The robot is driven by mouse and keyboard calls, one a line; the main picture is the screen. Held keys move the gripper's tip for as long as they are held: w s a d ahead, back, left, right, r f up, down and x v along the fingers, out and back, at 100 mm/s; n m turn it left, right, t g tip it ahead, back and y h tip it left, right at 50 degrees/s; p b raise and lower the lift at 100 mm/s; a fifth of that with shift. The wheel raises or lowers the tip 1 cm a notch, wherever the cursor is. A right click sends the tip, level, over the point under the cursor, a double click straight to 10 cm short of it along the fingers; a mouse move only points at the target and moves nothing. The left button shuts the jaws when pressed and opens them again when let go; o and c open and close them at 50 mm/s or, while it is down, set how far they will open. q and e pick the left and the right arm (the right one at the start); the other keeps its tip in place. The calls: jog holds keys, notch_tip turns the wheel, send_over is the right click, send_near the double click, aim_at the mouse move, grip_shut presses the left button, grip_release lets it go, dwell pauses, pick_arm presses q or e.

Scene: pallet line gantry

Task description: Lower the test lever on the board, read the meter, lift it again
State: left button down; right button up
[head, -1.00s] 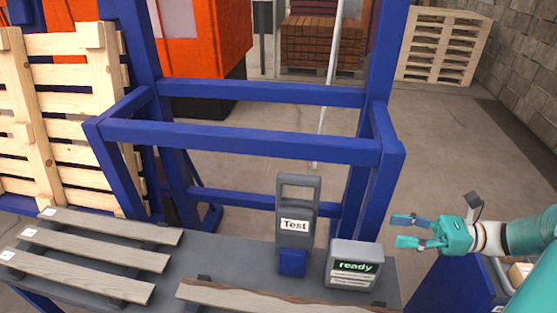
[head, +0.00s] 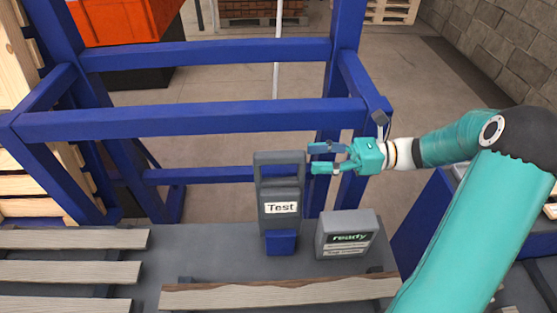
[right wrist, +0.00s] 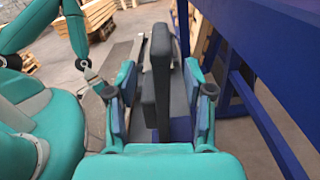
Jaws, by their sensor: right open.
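The test lever (head: 281,184) is a dark grey frame-shaped handle with a white "Test" label, standing upright on the board above a blue block. The meter (head: 347,235) is a grey box to its right; its display reads "ready". My right gripper (head: 314,158) is open just right of the lever's top bar, fingers pointing left. In the right wrist view the lever (right wrist: 158,75) stands between the spread fingers (right wrist: 163,105), with gaps visible on both sides. A teal arm of mine shows at upper left there; its gripper is too small and partly hidden to read.
A blue gantry frame (head: 190,119) stands close behind the lever, its bar near my right gripper. Wooden slats (head: 70,271) lie at left and a plank (head: 280,291) lies in front of the lever and meter. A block wall (head: 490,60) is far right.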

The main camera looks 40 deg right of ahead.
aim_at(277, 160)
jog(key=b+x, duration=0.1)
jog(key=x, duration=0.8)
jog(key=shift+a, duration=0.1)
grip_shut()
